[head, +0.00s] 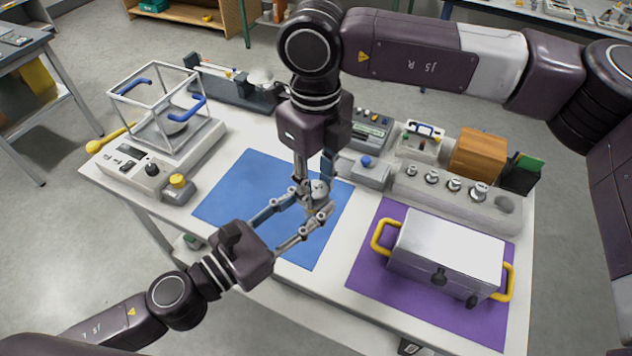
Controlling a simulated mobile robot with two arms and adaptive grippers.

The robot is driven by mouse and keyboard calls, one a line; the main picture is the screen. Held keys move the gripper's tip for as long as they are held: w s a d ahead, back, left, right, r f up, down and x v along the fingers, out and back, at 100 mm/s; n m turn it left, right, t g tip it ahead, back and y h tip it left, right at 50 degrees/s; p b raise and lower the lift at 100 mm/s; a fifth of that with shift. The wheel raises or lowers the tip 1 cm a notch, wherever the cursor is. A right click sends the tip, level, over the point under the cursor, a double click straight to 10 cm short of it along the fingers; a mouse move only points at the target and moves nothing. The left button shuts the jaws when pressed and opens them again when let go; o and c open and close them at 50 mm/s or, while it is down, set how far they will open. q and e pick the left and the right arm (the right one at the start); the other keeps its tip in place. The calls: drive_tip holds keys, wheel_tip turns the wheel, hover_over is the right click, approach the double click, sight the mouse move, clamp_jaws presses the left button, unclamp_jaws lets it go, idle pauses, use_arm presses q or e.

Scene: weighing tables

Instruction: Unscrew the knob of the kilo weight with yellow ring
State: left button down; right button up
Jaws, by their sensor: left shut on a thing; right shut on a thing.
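A small grey metal weight (318,188) is over the blue mat (243,186), between my two grippers. My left gripper (318,208) reaches in from the lower left and is shut on the weight's lower part. My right gripper (311,187) points down from above and is shut at its top, where the knob would be. The fingers hide much of the weight. I cannot make out a yellow ring or the knob, or whether the weight touches the mat.
A balance with a glass draft shield (155,100) stands at the left, beside a yellow-topped item (177,183). A grey block with several weights (408,190), a wooden box (479,154) and a silver case (447,250) on a purple mat (365,270) are at the right.

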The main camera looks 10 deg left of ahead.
drive_tip(key=shift+w+d+n, duration=0.1)
drive_tip(key=shift+n, duration=1)
drive_tip(key=o, duration=1.3)
wheel_tip(320, 180, up, 4)
drive_tip(key=shift+f, duration=0.15)
drive_tip(key=shift+r, duration=0.6)
drive_tip(key=shift+c, duration=0.5)
wheel_tip(320, 180, up, 3)
drive_tip(key=m, duration=0.3)
drive_tip(key=shift+f, duration=3.95)
